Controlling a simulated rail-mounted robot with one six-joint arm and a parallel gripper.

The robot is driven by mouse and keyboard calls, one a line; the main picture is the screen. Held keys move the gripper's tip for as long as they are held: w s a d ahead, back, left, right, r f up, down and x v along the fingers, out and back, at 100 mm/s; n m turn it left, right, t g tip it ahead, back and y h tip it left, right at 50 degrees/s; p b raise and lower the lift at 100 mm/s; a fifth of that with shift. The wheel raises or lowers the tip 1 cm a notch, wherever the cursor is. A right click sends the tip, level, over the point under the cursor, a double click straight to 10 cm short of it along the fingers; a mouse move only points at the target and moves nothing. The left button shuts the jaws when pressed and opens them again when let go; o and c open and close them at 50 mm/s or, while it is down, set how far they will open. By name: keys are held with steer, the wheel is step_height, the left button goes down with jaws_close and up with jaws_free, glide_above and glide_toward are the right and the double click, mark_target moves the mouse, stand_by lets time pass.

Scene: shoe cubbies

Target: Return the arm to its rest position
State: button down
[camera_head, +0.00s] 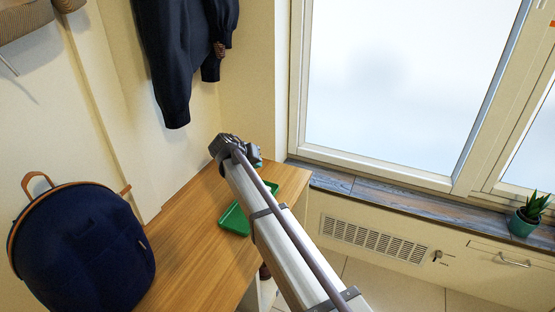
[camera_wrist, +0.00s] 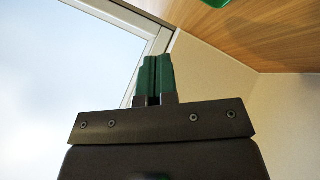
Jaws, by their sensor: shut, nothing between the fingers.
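My gripper (camera_wrist: 154,78) shows in the wrist view with its two dark green fingers together and nothing between them. In the head view my arm reaches up from the bottom right, over the wooden bench top (camera_head: 185,240). Its dark wrist end (camera_head: 232,150) is near the far corner by the wall and window, and the fingers cannot be made out clearly there. A green tray (camera_head: 234,220) lies on the bench, partly hidden behind my arm. A green edge (camera_wrist: 214,2) also shows at the top of the wrist view, on a wooden surface.
A navy backpack (camera_head: 85,245) stands on the bench at left. A dark jacket (camera_head: 180,60) hangs on the wall above. A window (camera_head: 400,80) with a dark sill (camera_head: 390,197) and a potted plant (camera_head: 525,220) is at right. A vent grille (camera_head: 372,238) is below the sill.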

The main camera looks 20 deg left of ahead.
steer(key=s+d+f+m+g+y+p, duration=0.1)
steer(key=s+d+g, duration=0.2)
steer(key=s+d, duration=0.95)
steer(key=s+d+f+m+g+y, duration=0.15)
steer(key=s+d, duration=0.55)
steer(key=d, duration=1)
steer(key=s+d+f+g+y+p, duration=0.15)
steer(key=s+d+g, duration=0.25)
steer(key=s+d, duration=0.8)
steer(key=w+d+r+p, duration=0.1)
steer(key=d+r+p, duration=0.1)
steer(key=r+p, duration=1.6)
steer(key=w+d+r+p, duration=0.2)
steer(key=r+p, duration=1.7)
steer(key=r, duration=0.1)
steer(key=shift+d+r+m, duration=0.2)
steer(key=shift+d+m, duration=0.1)
steer(key=shift+m, duration=0.15)
